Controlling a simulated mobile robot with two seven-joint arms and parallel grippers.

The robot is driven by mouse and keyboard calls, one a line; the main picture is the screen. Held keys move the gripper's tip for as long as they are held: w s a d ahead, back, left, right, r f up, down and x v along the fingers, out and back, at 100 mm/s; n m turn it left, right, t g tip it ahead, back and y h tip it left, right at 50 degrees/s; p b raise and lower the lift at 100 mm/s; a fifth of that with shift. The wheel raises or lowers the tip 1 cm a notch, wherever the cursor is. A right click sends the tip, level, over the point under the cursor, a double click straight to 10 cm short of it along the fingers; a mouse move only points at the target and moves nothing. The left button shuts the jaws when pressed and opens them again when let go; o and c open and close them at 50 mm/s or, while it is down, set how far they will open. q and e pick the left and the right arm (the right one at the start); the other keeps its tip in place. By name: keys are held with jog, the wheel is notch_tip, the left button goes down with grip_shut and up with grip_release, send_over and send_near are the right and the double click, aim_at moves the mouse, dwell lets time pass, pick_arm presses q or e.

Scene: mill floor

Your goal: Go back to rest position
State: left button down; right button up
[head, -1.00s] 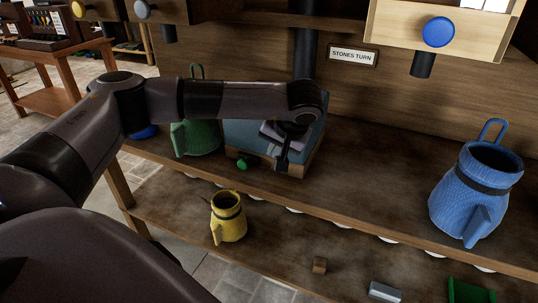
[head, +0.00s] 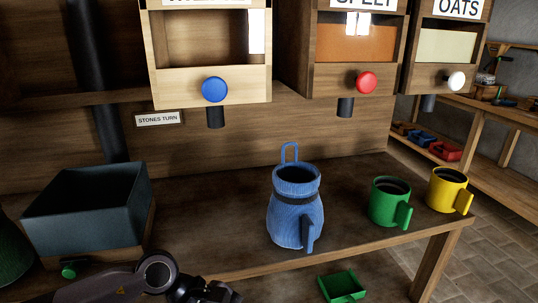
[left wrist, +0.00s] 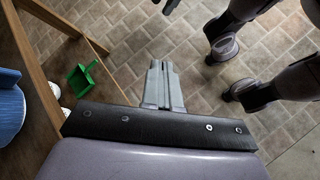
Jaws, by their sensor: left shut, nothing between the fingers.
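My left arm comes in low at the left of the head view, and its end (head: 208,292) is at the bottom edge, in front of the worktop. In the left wrist view the left gripper (left wrist: 163,84) has its grey fingers together with nothing between them, over the tiled floor. I cannot make out the right gripper in either view.
The worktop holds a dark square bin (head: 95,213), a blue jug (head: 296,210), a green mug (head: 388,202) and a yellow mug (head: 448,190). A green scoop (head: 342,286) lies lower down. Hoppers with blue (head: 215,89) and red (head: 366,82) knobs hang above.

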pick_arm(q)
jog(key=s+d+r+n+t+h, duration=0.2)
jog(key=d+r+n+h, duration=0.6)
jog(key=n, duration=0.4)
jog(key=w+a+n+t+p, duration=0.1)
jog(key=w+a+n+t, duration=0.15)
jog(key=n+t, duration=0.6)
jog(key=w+a+n+t, duration=0.2)
jog(key=a+n+t, duration=0.25)
jog(key=n, duration=0.75)
jog(key=a+f+n+t+y, duration=0.3)
jog(key=a+f+n+y, duration=0.6)
jog(key=n, duration=0.6)
jog(key=s+a+f+n+g+y, duration=0.2)
jog(key=s+a+f+n+y, duration=0.1)
jog(key=s+a+f+n, duration=0.1)
jog(key=s+a+f+n+g+y+p, duration=0.1)
jog(key=s+a+f+n+g+y, duration=0.2)
jog(key=s+f+n, duration=0.4)
notch_tip(320, 180, down, 3)
jog(key=shift+a+f+n, duration=0.2)
jog(key=shift+a+n, duration=0.25)
jog(key=shift+a, duration=0.3)
jog(key=shift+s, duration=0.1)
